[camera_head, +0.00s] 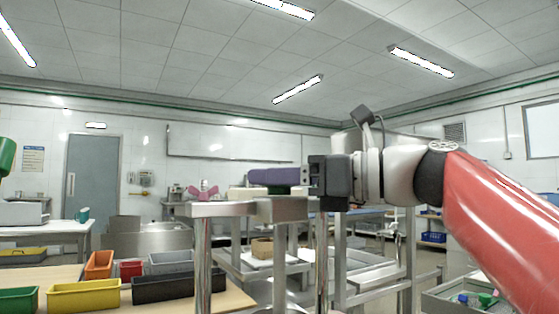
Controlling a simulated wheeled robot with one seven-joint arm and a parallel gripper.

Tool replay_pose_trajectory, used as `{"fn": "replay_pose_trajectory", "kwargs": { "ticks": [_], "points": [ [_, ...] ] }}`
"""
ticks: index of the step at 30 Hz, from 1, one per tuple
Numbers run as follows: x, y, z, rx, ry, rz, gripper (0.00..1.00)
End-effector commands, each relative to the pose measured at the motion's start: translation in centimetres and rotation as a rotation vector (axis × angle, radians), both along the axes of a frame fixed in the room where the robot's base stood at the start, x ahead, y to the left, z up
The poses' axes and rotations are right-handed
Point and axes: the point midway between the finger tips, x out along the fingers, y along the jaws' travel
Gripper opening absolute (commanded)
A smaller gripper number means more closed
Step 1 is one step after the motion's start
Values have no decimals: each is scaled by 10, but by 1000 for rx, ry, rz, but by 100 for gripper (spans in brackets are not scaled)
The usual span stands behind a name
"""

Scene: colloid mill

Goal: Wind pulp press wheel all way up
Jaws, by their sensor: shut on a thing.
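A purple, flat-sided piece (272,177), which looks like the press wheel seen nearly edge-on, sits just above a metal block (282,209) at the end of a steel frame. My gripper (305,176) reaches in from the right at the same height and is shut on the right end of the purple piece. Its dark body hides that end, and the exact finger contact is too small to tell. The wheel's spindle and its turned position cannot be made out.
A pink lobed knob (203,191) stands left of the purple piece, above the steel frame's top (221,209). Yellow (84,296), orange and black bins stand on a wooden table at lower left. A grey door (92,178) is in the back wall.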

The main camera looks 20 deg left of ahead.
Motion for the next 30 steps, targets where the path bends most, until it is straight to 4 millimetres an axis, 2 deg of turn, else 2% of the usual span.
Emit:
{"fn": "replay_pose_trajectory", "kwargs": {
  "ticks": [1,12,30],
  "points": [
    [2,0,5,-1,6,38,31],
    [1,0,1,1,2,266,31],
    [0,0,0,-1,1,339,31]
  ]
}}
